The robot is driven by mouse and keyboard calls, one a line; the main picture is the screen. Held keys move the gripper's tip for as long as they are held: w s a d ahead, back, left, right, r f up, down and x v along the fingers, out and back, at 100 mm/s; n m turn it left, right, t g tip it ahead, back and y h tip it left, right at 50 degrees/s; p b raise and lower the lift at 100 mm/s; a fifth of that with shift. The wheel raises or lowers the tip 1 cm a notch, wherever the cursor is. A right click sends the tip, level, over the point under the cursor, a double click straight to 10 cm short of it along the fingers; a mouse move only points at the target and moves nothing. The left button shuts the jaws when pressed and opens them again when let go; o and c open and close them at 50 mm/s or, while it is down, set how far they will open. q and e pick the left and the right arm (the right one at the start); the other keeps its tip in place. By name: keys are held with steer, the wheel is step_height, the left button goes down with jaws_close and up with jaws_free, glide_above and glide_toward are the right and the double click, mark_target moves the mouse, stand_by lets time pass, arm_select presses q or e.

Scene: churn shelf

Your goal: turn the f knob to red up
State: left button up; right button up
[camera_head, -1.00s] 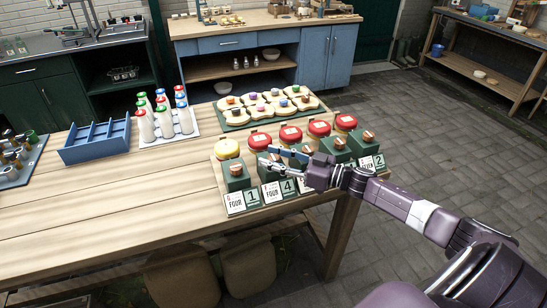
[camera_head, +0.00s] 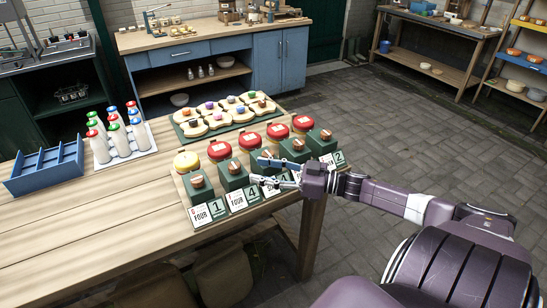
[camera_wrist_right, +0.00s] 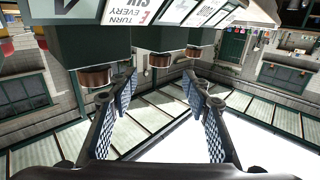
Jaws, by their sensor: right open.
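A row of dark green boxes with round wooden knobs stands on a board at the table's right end; knobs include the leftmost (camera_head: 197,181), the second (camera_head: 233,167), and the right-end one (camera_head: 326,134). Lettered and numbered cards (camera_head: 201,215) stand in front. I cannot make out an f card. My right gripper (camera_head: 257,171) is open and empty, in front of the row's middle, partly hiding the third box. In the right wrist view, its fingers are spread, with a knob (camera_wrist_right: 153,60) just past the fingertips and an upside-down E card (camera_wrist_right: 145,15) above. My left gripper is out of view.
A yellow lid (camera_head: 187,161) and several red lids (camera_head: 248,141) stand behind the boxes. Further back is a tray of bread-like pieces (camera_head: 222,116). A bottle tray (camera_head: 122,152) and blue rack (camera_head: 45,172) are at left. The table front (camera_head: 110,230) is clear.

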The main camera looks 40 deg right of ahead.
steer(key=shift+v, duration=1.55)
steer(key=shift+s, duration=0.1)
